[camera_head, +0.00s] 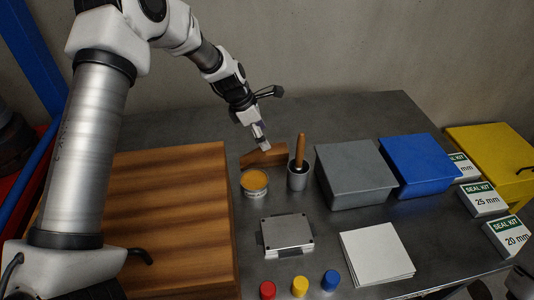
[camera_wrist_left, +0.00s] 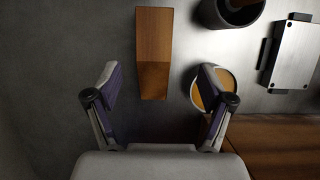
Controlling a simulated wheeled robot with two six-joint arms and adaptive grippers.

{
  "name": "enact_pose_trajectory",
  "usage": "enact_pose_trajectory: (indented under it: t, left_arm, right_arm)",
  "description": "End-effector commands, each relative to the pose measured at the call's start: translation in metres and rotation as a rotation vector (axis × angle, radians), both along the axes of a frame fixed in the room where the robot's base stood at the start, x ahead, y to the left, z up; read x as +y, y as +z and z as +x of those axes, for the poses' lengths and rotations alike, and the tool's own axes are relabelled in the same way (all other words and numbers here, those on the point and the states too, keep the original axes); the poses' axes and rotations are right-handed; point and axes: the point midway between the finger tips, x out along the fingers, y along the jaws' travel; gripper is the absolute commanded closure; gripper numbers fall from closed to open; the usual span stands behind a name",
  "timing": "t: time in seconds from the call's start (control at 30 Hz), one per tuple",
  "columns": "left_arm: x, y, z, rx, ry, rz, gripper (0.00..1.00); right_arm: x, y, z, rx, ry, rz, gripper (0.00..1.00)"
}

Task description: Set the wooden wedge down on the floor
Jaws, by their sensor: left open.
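The wooden wedge (camera_head: 264,156) is an orange-brown block on the dark grey tabletop (camera_head: 190,128), behind the tin and beside the dark cup. In the left wrist view the wedge (camera_wrist_left: 153,45) points its near end between my fingers. My left gripper (camera_head: 263,140) is over the wedge, partly covering it in the head view. In the wrist view its two fingers (camera_wrist_left: 159,88) are spread wide on either side of the wedge's near end, with gaps on both sides. It holds nothing. My right gripper is not seen. No floor near the wedge shows.
An orange-topped tin (camera_head: 254,181) and a dark cup with a wooden-handled tool (camera_head: 298,172) stand close to the wedge. A large wooden box (camera_head: 180,210) is at the left. Grey (camera_head: 355,172) and blue (camera_head: 416,163) boxes stand right. A metal plate (camera_head: 287,233) lies in front.

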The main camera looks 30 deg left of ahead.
Motion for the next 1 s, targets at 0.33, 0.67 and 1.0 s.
enact_pose_trajectory:
  t: [0.33, 0.67, 1.0]
  left_arm:
    - [-0.004, -0.050, 0.012, 0.004, 0.002, -0.002, 0.19]
    - [-0.010, -0.072, 0.018, 0.000, 0.001, -0.003, 0.19]
    - [-0.010, -0.072, 0.018, 0.000, 0.001, -0.003, 0.95]
  right_arm:
    - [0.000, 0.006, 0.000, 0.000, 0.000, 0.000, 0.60]
    - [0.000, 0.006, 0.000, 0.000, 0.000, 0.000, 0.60]
    - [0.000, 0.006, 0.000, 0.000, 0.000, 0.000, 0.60]
